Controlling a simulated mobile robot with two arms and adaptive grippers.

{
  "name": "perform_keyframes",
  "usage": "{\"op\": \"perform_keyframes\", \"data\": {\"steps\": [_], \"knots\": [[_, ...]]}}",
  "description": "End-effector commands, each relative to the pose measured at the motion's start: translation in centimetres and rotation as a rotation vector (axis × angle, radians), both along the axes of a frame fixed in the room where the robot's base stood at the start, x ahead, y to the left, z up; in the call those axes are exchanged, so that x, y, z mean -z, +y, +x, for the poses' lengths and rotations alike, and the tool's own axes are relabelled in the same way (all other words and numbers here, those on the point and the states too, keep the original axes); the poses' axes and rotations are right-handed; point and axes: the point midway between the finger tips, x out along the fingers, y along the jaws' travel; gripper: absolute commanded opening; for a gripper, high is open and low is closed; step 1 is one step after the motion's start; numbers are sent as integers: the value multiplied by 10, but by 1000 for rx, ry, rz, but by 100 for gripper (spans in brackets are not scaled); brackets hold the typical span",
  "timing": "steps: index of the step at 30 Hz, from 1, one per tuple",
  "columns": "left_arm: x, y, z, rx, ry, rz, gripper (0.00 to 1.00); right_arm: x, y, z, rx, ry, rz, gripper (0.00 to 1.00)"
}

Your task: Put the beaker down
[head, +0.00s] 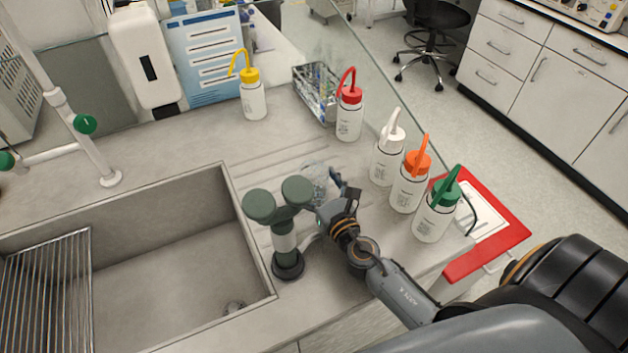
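A clear glass beaker (317,181) is over the grey drainboard right of the sink. It is see-through and its outline is hard to make out. My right gripper (338,196) reaches in from the lower right, and its dark fingers are at the beaker's near right side and appear closed on it. The gripper's own body hides part of the contact. I cannot tell whether the beaker's base touches the drainboard. My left gripper is not in view.
A green twin-head eyewash fixture (285,232) stands close left of my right gripper, beside the sink (170,270). Green (435,212), orange (410,182), white (387,158) and red-capped (349,115) wash bottles line the right. A wire basket (314,88) and yellow-capped bottle (253,98) stand behind.

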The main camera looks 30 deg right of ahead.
Motion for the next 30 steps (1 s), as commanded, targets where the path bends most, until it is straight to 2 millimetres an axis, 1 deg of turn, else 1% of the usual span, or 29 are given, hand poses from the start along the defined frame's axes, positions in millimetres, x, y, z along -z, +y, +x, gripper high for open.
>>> {"op": "perform_keyframes", "data": {"steps": [5,9,12,14,21,24,27,30], "knots": [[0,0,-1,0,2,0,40,0,0,0,0,0,0,84],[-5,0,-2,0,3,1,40,-6,0,-1,0,0,0,84],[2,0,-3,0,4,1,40,0,1,-17,0,3,0,84],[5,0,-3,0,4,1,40,0,2,-29,-1,3,0,84],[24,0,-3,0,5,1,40,1,5,-79,0,3,0,84],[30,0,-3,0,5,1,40,0,6,-95,-1,3,-1,84],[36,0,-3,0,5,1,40,-1,6,-107,-1,1,0,84],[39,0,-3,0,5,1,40,-2,7,-115,0,1,-1,84]]}}
